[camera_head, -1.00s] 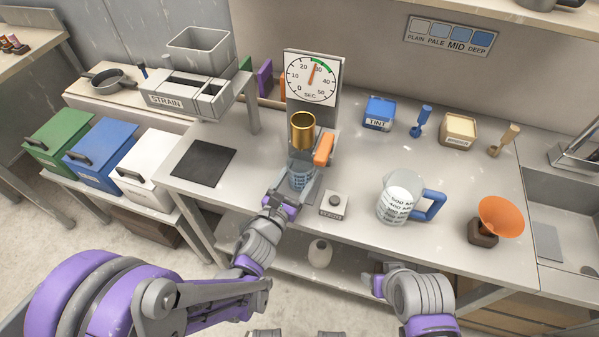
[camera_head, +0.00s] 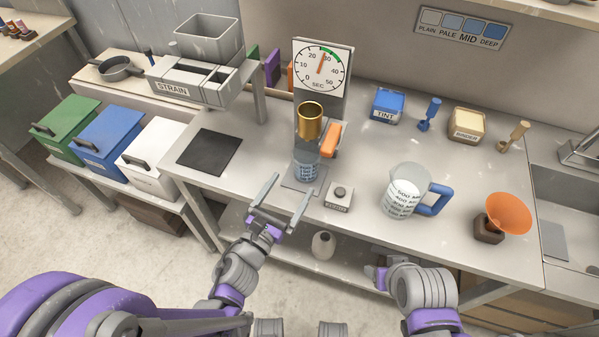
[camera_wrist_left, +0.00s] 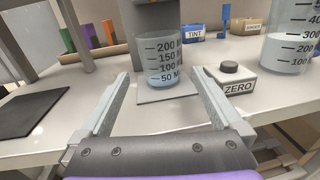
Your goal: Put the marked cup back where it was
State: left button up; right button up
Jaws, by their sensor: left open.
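The clear marked cup (camera_head: 306,166) stands upright on a small grey plate (camera_head: 304,188), below a gold cylinder (camera_head: 310,120) on the dial stand. In the left wrist view the cup (camera_wrist_left: 164,58) shows black marks from 50 to 200 and bluish contents. My left gripper (camera_head: 295,184) is open and empty in front of the cup, over the table's front edge. Its fingers point towards the cup, one to each side in the wrist view, apart from it. My right gripper (camera_head: 377,277) is low in front of the table; its jaws do not show clearly.
A ZERO button box (camera_head: 339,197) sits close to the plate's right. A larger marked jug (camera_head: 405,190) with a blue handle stands farther right, near an orange funnel (camera_head: 508,214). A dark mat (camera_head: 209,152) lies left on otherwise clear tabletop.

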pick_arm(q)
jog(key=shift+v, duration=1.7)
